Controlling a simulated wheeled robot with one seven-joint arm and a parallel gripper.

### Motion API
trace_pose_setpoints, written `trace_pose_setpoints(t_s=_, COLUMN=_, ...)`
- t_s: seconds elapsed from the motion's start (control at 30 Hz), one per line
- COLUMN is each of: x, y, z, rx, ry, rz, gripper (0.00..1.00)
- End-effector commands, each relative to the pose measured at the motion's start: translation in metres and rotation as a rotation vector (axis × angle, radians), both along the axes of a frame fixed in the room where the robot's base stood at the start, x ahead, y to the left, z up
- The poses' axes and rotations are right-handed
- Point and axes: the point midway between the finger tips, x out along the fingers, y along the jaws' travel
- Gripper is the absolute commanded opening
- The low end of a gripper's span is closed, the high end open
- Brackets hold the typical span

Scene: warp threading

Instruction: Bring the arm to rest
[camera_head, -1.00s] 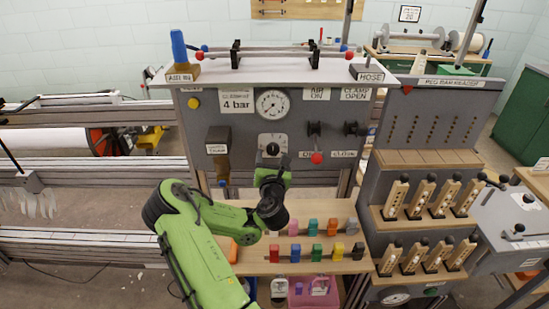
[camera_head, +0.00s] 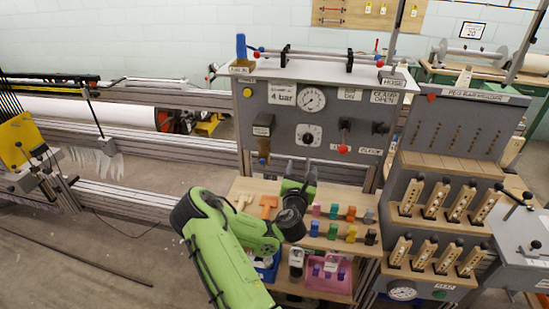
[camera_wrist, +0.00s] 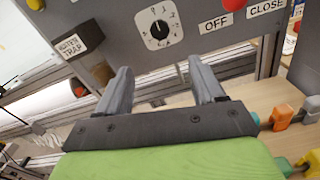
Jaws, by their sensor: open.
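My green arm reaches up from the bottom of the head view, bent at the elbow. My gripper (camera_head: 300,178) is above the wooden shelf, in front of the lower part of the grey control panel (camera_head: 290,120). In the wrist view my gripper (camera_wrist: 158,85) shows two grey fingers spread apart with nothing between them. The dial (camera_wrist: 157,28) on the panel lies beyond the fingers. In the head view the fingers are small and partly hidden by the wrist.
A wooden shelf (camera_head: 240,188) carries several coloured blocks and an orange tool (camera_head: 268,203). A pink bin (camera_head: 325,280) sits below. A peg rack (camera_head: 450,165) with several wooden pieces stands right.

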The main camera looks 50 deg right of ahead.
Motion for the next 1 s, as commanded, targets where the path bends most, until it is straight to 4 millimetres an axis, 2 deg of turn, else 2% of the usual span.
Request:
trace_pose_setpoints(t_s=0.27, x=0.000, y=0.000, z=0.001, rx=0.000, ry=-0.001, rz=-0.001, gripper=0.68)
trace_pose_setpoints(t_s=0.33, x=-0.002, y=0.000, z=0.006, rx=0.011, ry=-0.046, rz=-0.019, gripper=0.68)
trace_pose_setpoints(t_s=0.43, x=-0.013, y=0.000, z=0.029, rx=0.080, ry=-0.272, rz=-0.115, gripper=0.68)
trace_pose_setpoints(t_s=0.5, x=-0.027, y=0.005, z=0.043, rx=0.182, ry=-0.520, rz=-0.224, gripper=0.68)
trace_pose_setpoints(t_s=0.57, x=-0.035, y=0.015, z=0.048, rx=0.296, ry=-0.733, rz=-0.320, gripper=0.68)
trace_pose_setpoints(t_s=0.67, x=-0.040, y=0.042, z=0.046, rx=0.517, ry=-1.039, rz=-0.469, gripper=0.68)
trace_pose_setpoints(t_s=0.77, x=-0.032, y=0.084, z=0.041, rx=0.771, ry=-1.273, rz=-0.610, gripper=0.68)
trace_pose_setpoints(t_s=0.87, x=-0.018, y=0.141, z=0.044, rx=1.049, ry=-1.421, rz=-0.736, gripper=0.68)
trace_pose_setpoints(t_s=0.97, x=-0.009, y=0.208, z=0.057, rx=1.329, ry=-1.477, rz=-0.848, gripper=0.68)
trace_pose_setpoints(t_s=1.0, x=-0.009, y=0.237, z=0.065, rx=1.436, ry=-1.472, rz=-0.887, gripper=0.68)
